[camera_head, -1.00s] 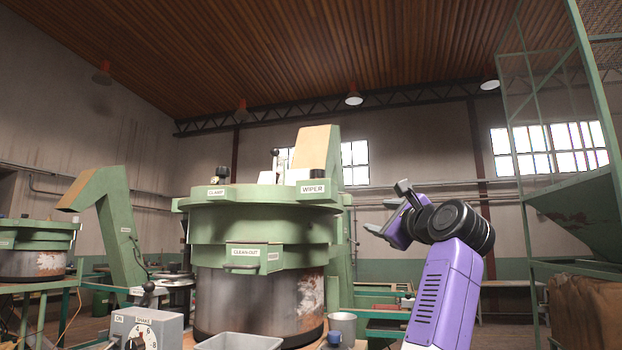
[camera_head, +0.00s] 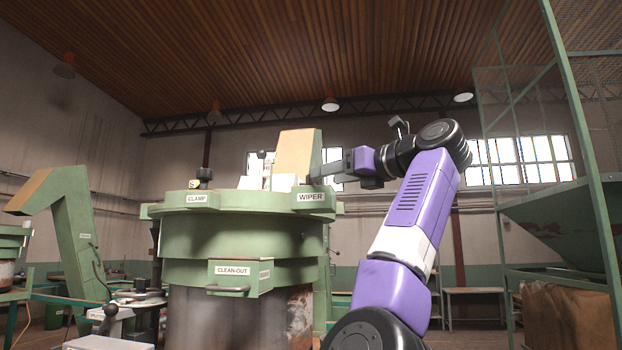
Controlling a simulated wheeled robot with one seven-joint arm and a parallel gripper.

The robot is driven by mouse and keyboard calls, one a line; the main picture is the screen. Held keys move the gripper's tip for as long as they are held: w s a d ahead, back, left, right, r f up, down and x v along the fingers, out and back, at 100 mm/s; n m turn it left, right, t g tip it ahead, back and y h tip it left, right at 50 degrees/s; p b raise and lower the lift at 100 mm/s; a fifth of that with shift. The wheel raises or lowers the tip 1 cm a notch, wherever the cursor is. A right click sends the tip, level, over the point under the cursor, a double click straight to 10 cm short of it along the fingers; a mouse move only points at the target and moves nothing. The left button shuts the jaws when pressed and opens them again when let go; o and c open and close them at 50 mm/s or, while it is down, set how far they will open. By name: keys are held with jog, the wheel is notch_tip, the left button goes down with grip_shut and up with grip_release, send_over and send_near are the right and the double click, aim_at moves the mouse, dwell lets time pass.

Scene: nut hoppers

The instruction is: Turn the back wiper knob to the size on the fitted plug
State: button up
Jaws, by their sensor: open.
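A green round hopper machine (camera_head: 225,237) stands in the middle, with a WIPER label (camera_head: 310,197) on its right rim and a CLAMP label (camera_head: 197,198) on its left. My gripper (camera_head: 318,174) is just above the WIPER label at the rim, seen side-on, pointing left. It is open, with nothing seen between its fingers. I cannot make out the wiper knob or its markings. The fitted plug and its size cannot be identified. A black knob (camera_head: 204,174) stands above the CLAMP label, beside a small yellowish tag (camera_head: 193,184) with an unclear mark.
A CLEAN-OUT box with a handle (camera_head: 230,289) juts from the hopper's front. White blocks (camera_head: 284,182) and a tan-topped chute (camera_head: 297,153) rise behind the rim. A green frame (camera_head: 590,150) stands at the right. Open air lies above the hopper.

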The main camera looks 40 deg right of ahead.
jog(key=w+p, duration=0.1)
jog(key=w, duration=0.5)
jog(key=shift+a+p, duration=0.15)
jog(key=shift+p, duration=0.25)
jog(key=shift+c, duration=0.3)
grip_shut()
jog(key=shift+s, duration=0.1)
dwell(0.6)
